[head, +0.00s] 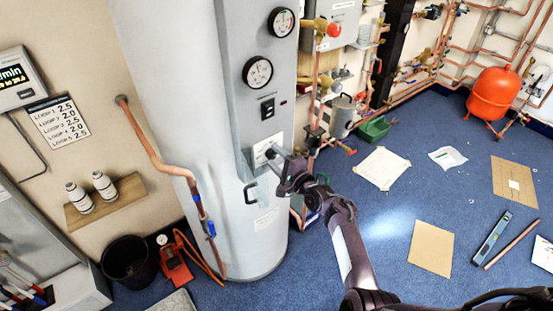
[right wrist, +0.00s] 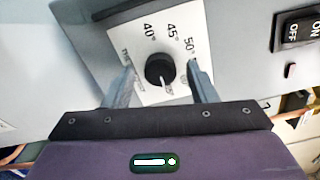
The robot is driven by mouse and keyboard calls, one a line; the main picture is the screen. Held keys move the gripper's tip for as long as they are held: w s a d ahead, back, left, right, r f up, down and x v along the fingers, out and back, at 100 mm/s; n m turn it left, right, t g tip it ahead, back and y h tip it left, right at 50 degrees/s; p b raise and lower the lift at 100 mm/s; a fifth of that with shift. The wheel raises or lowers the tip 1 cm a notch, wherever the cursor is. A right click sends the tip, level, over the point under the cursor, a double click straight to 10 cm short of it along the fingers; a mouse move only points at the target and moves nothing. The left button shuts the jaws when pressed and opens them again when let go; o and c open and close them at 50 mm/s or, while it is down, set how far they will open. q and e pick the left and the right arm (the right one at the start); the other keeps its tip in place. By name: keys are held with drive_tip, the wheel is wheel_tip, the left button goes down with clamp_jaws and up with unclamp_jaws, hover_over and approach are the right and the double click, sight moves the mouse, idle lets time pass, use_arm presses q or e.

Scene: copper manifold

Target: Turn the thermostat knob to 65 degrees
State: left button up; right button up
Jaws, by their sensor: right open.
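The thermostat knob (right wrist: 159,69) is a small round black knob on a white dial plate (right wrist: 196,28) on the grey panel of the tall cylinder. Marks for 40, 45 and 50 degrees show on the plate; other marks are hidden or too blurred to read. A pale pointer line on the knob points down and slightly right in the right wrist view. My right gripper (head: 273,154) is at the plate, open, with one finger on each side of the knob and gaps between. My left gripper is not in view.
The tall grey cylinder (head: 175,100) carries two gauges (head: 257,72) and a black ON/OFF switch (right wrist: 297,31) above the plate. Copper pipes (head: 315,100) run close on the right. The blue floor is largely open.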

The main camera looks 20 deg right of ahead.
drive_tip(key=v, duration=0.7)
drive_tip(key=shift+s+d+b, duration=0.15)
drive_tip(key=shift+s+b, duration=0.15)
drive_tip(key=shift+s, duration=0.05)
drive_tip(key=s+a+f+n+g+h+b, duration=0.1)
drive_tip(key=s+a+f+n+g, duration=0.3)
drive_tip(key=f, duration=0.6)
drive_tip(key=s+f+n+g, duration=0.1)
drive_tip(key=s+f, duration=0.6)
drive_tip(key=f, duration=0.4)
drive_tip(key=s+a+f+n+g+h+b, duration=0.1)
drive_tip(key=s+f+n+g, duration=0.3)
drive_tip(key=f, duration=0.6)
drive_tip(key=s+d+f+n+g+h, duration=0.1)
drive_tip(key=s+f, duration=0.5)
drive_tip(key=s, duration=0.6)
drive_tip(key=s+d+f+n+g+h+b, duration=0.1)
drive_tip(key=s+f+n, duration=0.4)
drive_tip(key=s, duration=0.8)
drive_tip(key=s+d+f+n+g+h, duration=0.2)
drive_tip(key=s+f, duration=0.5)
drive_tip(key=s, duration=0.5)
drive_tip(key=d+n+g, duration=0.1)
drive_tip(key=n+g, duration=0.1)
drive_tip(key=g, duration=0.1)
drive_tip(key=shift+s+f, duration=0.15)
drive_tip(key=shift+f, duration=0.25)
